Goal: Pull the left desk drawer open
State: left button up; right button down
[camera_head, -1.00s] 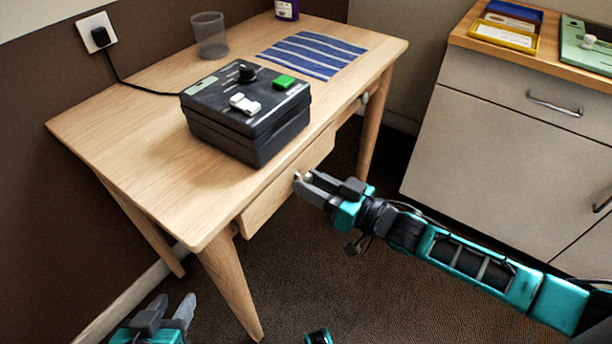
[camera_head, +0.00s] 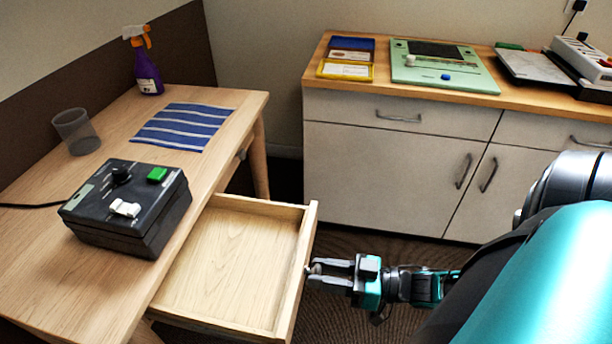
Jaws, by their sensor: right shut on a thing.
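The wooden desk (camera_head: 35,275) has its left drawer (camera_head: 235,265) pulled well out. The drawer is empty, with a pale wood bottom and a front panel (camera_head: 300,250) facing right in the picture. My right gripper (camera_head: 317,268) is outside the front panel. It is shut on the drawer's small round knob (camera_head: 309,268), which the fingers partly cover. My left gripper is out of view.
A black control box (camera_head: 130,210) sits on the desk near the drawer. A clear cup (camera_head: 76,132), a striped blue cloth (camera_head: 185,127) and a purple spray bottle (camera_head: 147,75) are farther back. A grey cabinet (camera_head: 385,165) stands beyond the gripper.

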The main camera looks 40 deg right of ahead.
jog(key=shift+s, duration=0.15)
jog(key=c, duration=1)
grip_release()
jog(key=shift+c, duration=0.2)
jog(key=o, duration=0.3)
jog(key=shift+s+d, duration=0.1)
jog(key=shift+d, duration=0.05)
jog(key=v, duration=1.2)
jog(key=shift+s+d+p, duration=0.25)
jog(key=shift+p, duration=0.15)
